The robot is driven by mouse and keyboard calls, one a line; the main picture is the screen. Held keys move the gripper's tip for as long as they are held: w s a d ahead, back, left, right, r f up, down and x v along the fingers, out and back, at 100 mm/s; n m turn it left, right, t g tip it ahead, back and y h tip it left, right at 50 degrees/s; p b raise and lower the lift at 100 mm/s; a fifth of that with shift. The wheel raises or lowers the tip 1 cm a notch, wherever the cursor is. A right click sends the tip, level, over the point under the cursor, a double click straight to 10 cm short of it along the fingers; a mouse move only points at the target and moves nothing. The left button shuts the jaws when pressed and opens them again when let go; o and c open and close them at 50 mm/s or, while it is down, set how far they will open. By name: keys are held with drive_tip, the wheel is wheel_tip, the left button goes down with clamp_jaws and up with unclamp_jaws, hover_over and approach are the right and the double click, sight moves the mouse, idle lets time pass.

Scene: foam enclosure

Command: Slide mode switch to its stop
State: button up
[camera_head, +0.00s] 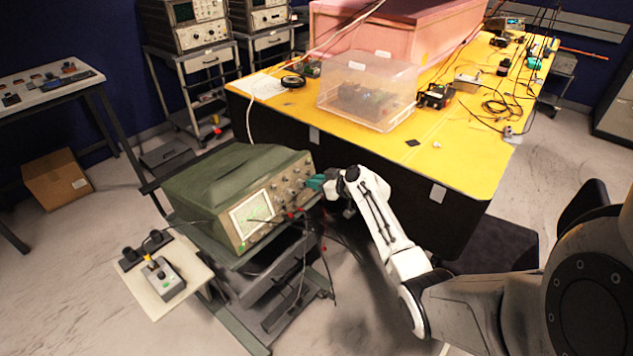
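A green oscilloscope (190,192) stands on a dark cart, with a lit screen (253,218) and several knobs and small controls on its front panel (292,180). The mode switch is too small to pick out among these controls. My gripper (317,182) is at the right end of the front panel, with teal at its tip. It is close to or touching the panel; I cannot tell which. Its fingers are too small and partly hidden, so I cannot tell whether they are open or shut.
Dark cables hang in front of the oscilloscope. A yellow table (462,150) with a clear plastic box (368,88) stands behind my arm. Floor at the lower left is clear.

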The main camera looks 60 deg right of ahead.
clamp_jaws()
idle(1.4)
